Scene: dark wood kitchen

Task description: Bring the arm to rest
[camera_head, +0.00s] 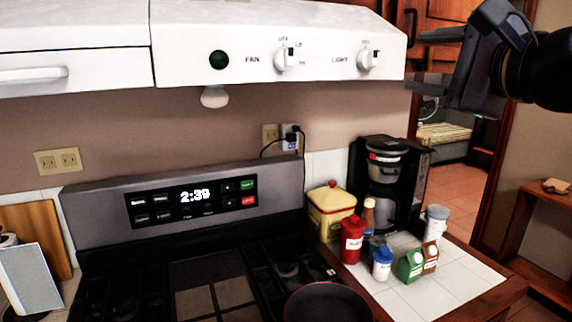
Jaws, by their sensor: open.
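My gripper (428,65) is at the upper right of the head view, raised in the air to the right of the white range hood (290,45). Its dark fingers point left, toward the hood's right end, and are open. I see nothing held between them. The dark arm behind it runs off the right edge of the picture. Its distance from the hood is hard to judge.
Below are a stove (195,200) with a dark pan (328,303) at the front. A coffee maker (385,170), a yellow canister (331,208), a red bottle (352,240) and small cartons (410,264) crowd the tiled counter (455,285). A doorway opens behind at right.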

